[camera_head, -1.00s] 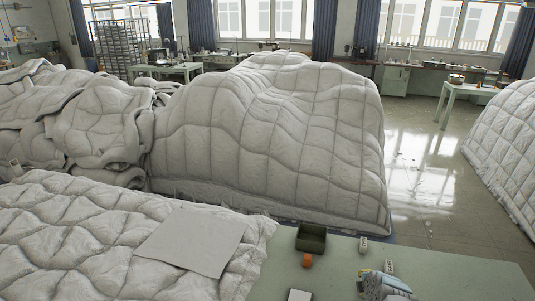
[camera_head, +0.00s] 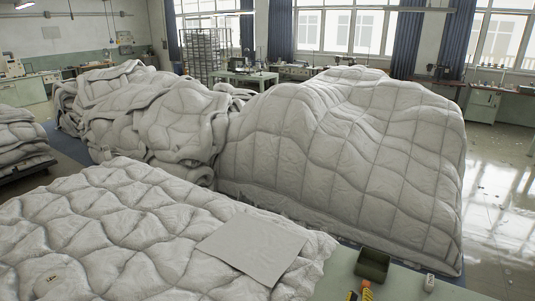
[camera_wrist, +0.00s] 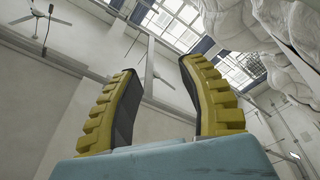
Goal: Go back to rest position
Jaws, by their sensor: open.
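My gripper (camera_wrist: 160,68) shows in the wrist view with its two yellow ribbed fingers wide apart. It is open, and nothing is between the fingers. Behind them are the wall, the windows and, at the upper right, pale duvet heaps (camera_wrist: 287,30). In the head view, small yellow and black parts at the bottom edge, below the green box, look like my fingertips. The rest of my arm is out of that view.
A quilted duvet (camera_head: 120,225) fills the front left, with a flat grey sheet (camera_head: 252,248) on it. A dark green box (camera_head: 372,264) and a small white tag (camera_head: 429,283) sit on the table (camera_head: 400,288). Large duvet heaps (camera_head: 340,160) stand behind. Open floor (camera_head: 495,210) lies right.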

